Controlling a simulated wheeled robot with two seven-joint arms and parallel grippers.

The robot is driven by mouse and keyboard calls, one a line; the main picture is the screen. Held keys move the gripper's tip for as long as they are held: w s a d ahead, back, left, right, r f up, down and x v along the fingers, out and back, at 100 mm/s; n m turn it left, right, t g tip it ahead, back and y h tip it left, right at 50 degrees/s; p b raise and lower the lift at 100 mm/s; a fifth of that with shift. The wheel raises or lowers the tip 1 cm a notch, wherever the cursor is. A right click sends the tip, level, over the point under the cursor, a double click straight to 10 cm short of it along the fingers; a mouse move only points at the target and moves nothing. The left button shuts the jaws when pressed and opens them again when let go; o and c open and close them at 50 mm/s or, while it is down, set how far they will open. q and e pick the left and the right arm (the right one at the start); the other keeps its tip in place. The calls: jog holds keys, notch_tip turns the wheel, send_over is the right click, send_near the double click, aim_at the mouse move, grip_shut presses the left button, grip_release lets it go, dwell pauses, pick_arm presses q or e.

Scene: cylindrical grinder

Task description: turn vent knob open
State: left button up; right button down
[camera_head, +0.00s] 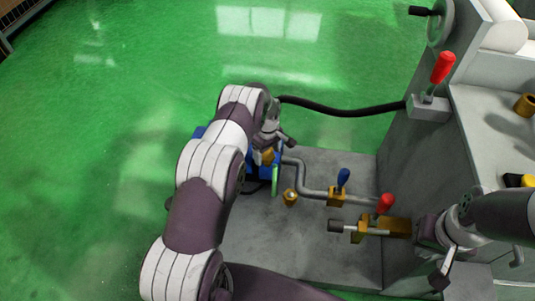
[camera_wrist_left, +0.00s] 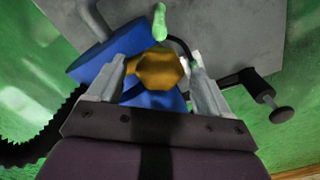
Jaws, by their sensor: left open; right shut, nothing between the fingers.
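A brass faceted knob (camera_wrist_left: 155,68), likely the vent knob, sits on a blue body (camera_wrist_left: 105,50) in the left wrist view. My left gripper (camera_wrist_left: 156,64) is open, with one finger on each side of the knob; I cannot tell whether they touch it. In the head view the left gripper (camera_head: 275,142) is above the blue body (camera_head: 262,172), and the brass knob (camera_head: 268,156) is partly hidden beneath it. My right gripper (camera_head: 442,272) is shut and empty at the lower right, beside the machine.
A green handle (camera_head: 274,181) stands close to the knob. Grey pipes run to a blue-handled valve (camera_head: 342,180) and a red-handled valve (camera_head: 384,204). A black hose (camera_head: 340,110) leads to the machine wall, near a red lever (camera_head: 443,67). The green floor at left is clear.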

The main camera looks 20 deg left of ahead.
aim_at(267, 155)
pick_arm(q)
notch_tip(267, 155, up, 11)
jog(key=p, duration=0.3)
jog(key=shift+s+f, duration=0.1)
